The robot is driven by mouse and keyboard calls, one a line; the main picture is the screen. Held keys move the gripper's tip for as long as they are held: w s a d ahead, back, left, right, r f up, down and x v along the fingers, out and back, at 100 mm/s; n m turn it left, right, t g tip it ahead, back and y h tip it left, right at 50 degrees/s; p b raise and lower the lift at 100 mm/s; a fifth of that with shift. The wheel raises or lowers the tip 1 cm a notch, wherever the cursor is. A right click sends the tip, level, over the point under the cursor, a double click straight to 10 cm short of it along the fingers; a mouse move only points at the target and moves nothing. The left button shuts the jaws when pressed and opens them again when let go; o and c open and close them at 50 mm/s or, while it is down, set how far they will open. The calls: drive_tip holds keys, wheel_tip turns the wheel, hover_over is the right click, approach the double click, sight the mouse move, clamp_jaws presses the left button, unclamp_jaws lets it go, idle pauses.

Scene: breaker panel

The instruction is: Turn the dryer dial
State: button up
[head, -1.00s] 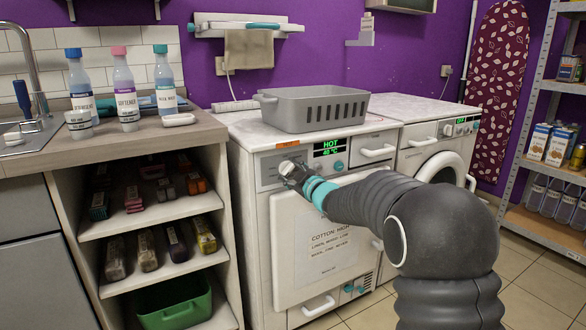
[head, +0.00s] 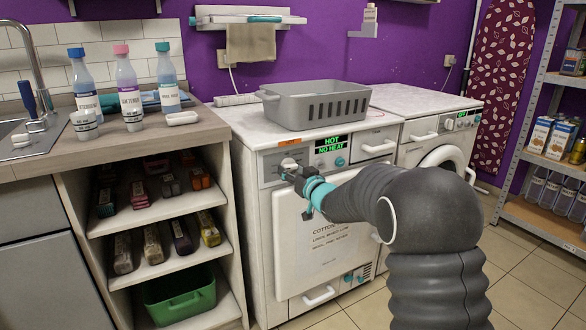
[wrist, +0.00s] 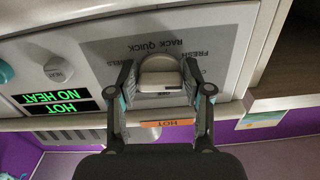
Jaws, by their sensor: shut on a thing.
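The dryer (head: 290,215) is a white front-loading machine with its door shut. Its dial is a round pale knob (wrist: 160,66) on a grey panel, with printed words around it, upside down in the wrist view. In the head view the dial (head: 287,163) is partly hidden by my gripper (head: 291,171). In the wrist view my gripper (wrist: 160,80) has one finger on each side of the dial and is shut on it. The green display (head: 331,144) reads HOT and NO HEAT.
A grey basket (head: 316,106) stands on the dryer. A second machine (head: 434,140) adjoins it on the right. A counter with bottles and open shelves (head: 165,206) is close on the left. Tiled floor lies at the right, before a metal rack (head: 540,227).

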drive_tip(key=shift+m, duration=0.6)
drive_tip(key=o, duration=1.1)
drive_tip(key=shift+d, duration=0.15)
drive_tip(key=v, duration=1.1)
drive_tip(key=shift+s, duration=0.35)
drive_tip(key=shift+d, duration=0.15)
